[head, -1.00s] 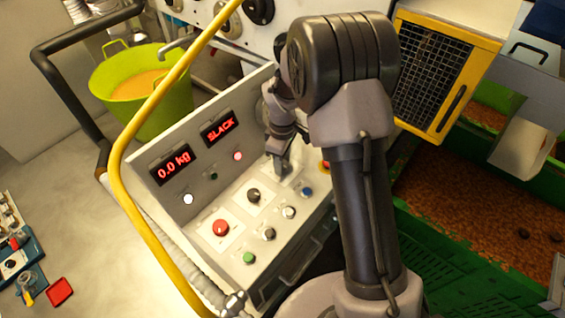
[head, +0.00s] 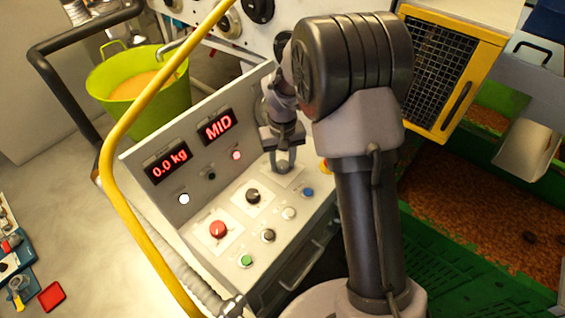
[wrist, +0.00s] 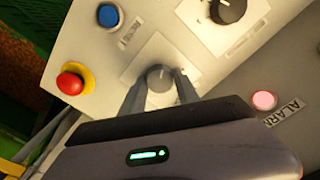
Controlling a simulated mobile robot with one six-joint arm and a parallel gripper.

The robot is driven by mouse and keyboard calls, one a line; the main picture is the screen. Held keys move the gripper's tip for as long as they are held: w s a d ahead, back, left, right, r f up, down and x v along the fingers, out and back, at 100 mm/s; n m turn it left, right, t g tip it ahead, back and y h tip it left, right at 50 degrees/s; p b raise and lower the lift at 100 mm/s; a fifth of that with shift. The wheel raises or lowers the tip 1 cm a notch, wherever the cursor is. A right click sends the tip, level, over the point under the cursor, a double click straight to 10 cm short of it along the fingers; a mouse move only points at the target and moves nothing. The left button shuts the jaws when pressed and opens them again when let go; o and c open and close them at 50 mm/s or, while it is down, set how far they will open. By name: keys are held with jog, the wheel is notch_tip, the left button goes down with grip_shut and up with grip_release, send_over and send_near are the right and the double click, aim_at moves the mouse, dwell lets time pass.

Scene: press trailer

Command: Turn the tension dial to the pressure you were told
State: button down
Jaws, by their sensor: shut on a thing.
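My gripper (head: 283,165) reaches down to the upper right of the sloped control panel. In the wrist view its two fingers (wrist: 160,85) are closed around a grey dial (wrist: 159,76) on a pale square plate. The dial is mostly hidden by the fingers in the head view. The upper display (head: 218,127) reads "MID" in red. The other display (head: 167,166) reads "0.0 kg". I cannot read the dial's own marks.
Near the gripper are a black knob (wrist: 228,10), a blue button (wrist: 108,16) and a red mushroom button (wrist: 70,83) on a yellow base. A red knob (head: 218,229) and a green button (head: 246,261) are lower left. A yellow rail (head: 125,150) crosses in front.

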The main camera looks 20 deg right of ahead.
aim_at(282, 164)
jog(key=shift+m, duration=1)
jog(key=shift+b, duration=0.3)
jog(key=c, duration=0.9)
grip_release()
jog(key=shift+r, duration=0.1)
notch_tip(282, 164, up, 17)
jog(key=p, duration=0.4)
jog(key=shift+r, duration=0.15)
